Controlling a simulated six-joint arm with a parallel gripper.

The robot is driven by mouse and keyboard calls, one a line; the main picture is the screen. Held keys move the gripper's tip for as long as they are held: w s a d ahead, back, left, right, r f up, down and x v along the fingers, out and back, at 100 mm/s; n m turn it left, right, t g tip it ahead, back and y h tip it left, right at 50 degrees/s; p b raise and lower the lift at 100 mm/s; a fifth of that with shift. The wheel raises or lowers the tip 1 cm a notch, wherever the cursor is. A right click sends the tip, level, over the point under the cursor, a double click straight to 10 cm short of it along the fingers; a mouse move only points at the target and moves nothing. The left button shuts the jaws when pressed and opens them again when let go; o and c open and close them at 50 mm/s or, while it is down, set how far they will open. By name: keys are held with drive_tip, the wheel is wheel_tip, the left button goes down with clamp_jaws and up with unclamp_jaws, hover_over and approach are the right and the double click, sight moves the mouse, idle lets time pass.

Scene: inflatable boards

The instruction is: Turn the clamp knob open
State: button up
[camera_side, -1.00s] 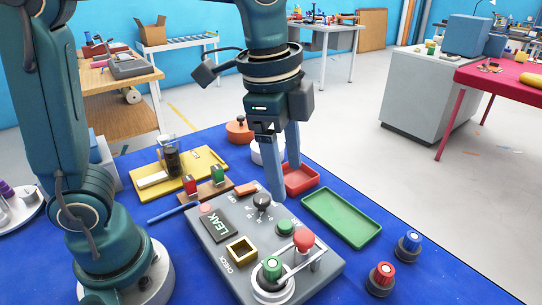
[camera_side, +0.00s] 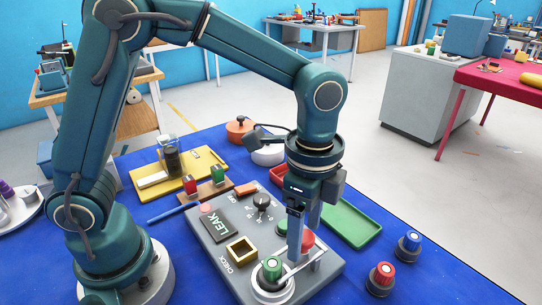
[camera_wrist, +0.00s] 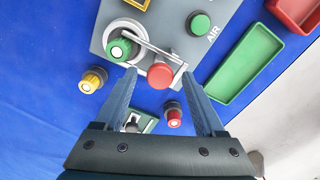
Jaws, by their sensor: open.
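The red knob (camera_side: 309,241) stands at the right front of the grey panel (camera_side: 222,262), at the end of a metal clamp bar. The bar reaches left to a green-capped piece (camera_side: 272,267) in a round white seat. In the wrist view the red knob (camera_wrist: 160,75) lies between the fingertip lines, and the green cap (camera_wrist: 120,48) is to its left. My gripper (camera_side: 304,246) points down at the red knob; its fingers partly hide the knob in the side view. The fingers (camera_wrist: 159,74) are apart, with a gap to the knob. I cannot tell whether they reach its height.
A green button (camera_wrist: 201,24) sits on the panel near the knob. A green tray (camera_side: 350,222) lies just right of the panel. Loose red (camera_side: 381,277) and blue (camera_side: 409,246) knobs stand on the blue mat at the right. The mat between them and the panel is clear.

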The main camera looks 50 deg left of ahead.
clamp_jaws()
drive_tip(key=shift+n, duration=0.3)
drive_tip(key=n, duration=0.8)
drive_tip(key=shift+r+n, duration=0.1)
drive_tip(key=shift+n, duration=0.3)
drive_tip(key=n, duration=0.4)
drive_tip(key=shift+n, duration=2.3)
